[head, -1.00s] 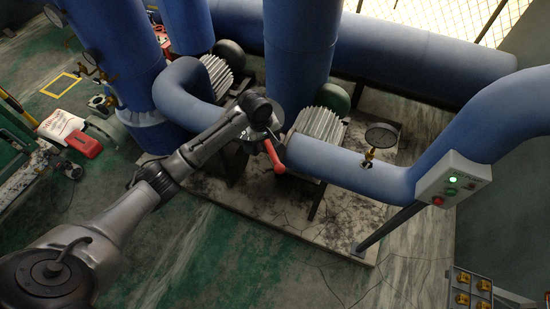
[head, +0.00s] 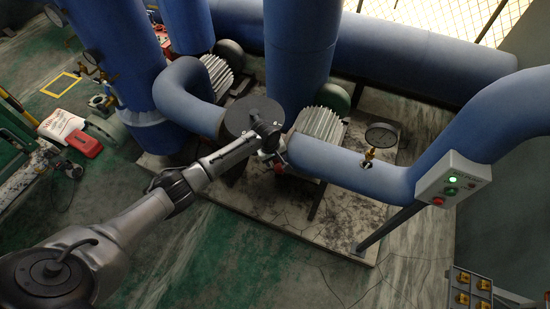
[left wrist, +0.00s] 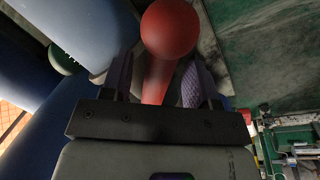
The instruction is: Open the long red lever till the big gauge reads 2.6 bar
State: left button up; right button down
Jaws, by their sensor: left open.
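The long red lever shows in the left wrist view as a red ball knob (left wrist: 168,28) on a red shaft (left wrist: 157,82). In the head view only a bit of its red (head: 278,168) shows under my gripper; the rest is hidden. My left gripper (head: 281,158) is open at the lever by the blue pipe, with the shaft between its two purple-padded fingers. The knob lies beyond the fingertips. A large round gauge (head: 381,135) stands on the blue pipe to the right. Its reading is too small to tell. My right gripper is not in view.
A grey control box (head: 453,180) with a lit green light hangs at the right pipe. Blue pipes and motors (head: 319,124) stand close behind my gripper. A dark round disc (head: 253,117) is beside it. The floor in front is open.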

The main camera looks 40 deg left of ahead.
pick_arm(q)
grip_shut()
dwell(0.6)
